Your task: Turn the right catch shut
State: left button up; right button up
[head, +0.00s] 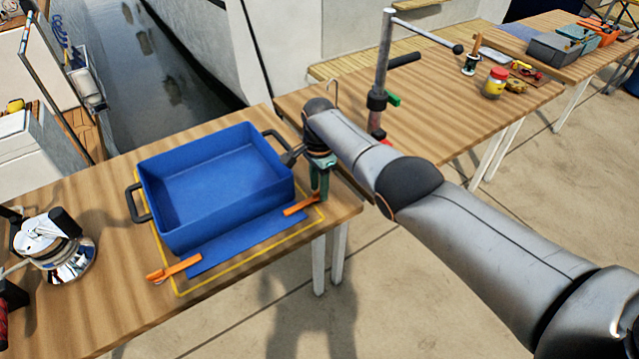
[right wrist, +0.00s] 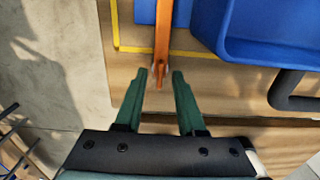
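The blue tub (head: 215,185) stands on the wooden table, with a flat blue strip (head: 248,242) along its front side. The right catch (head: 299,208), an orange lever, lies at the right end of that strip. My right gripper (head: 320,198) is at this catch's outer end, beside the tub's right front corner. In the right wrist view the gripper (right wrist: 160,74) is open, with the end of the orange catch (right wrist: 162,38) between its green fingertips; I see no finger closed on it. The left catch (head: 174,268), also orange, lies at the strip's left end. My left gripper is not in view.
A yellow outline (head: 247,262) runs on the table around the tub. The tub's black handle (right wrist: 290,90) is close right of my right gripper. A chrome winch (head: 62,250) stands at the left. A second table (head: 440,95) holds a crank post and a jar.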

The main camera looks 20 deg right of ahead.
jog(key=shift+r+p, duration=0.5)
jog(key=shift+r, duration=0.1)
notch_tip(320, 180, up, 5)
jog(key=p, duration=0.3)
jog(key=shift+f, duration=0.1)
notch_tip(320, 180, up, 6)
jog(key=shift+r+p, duration=0.25)
jog(key=shift+p, duration=0.1)
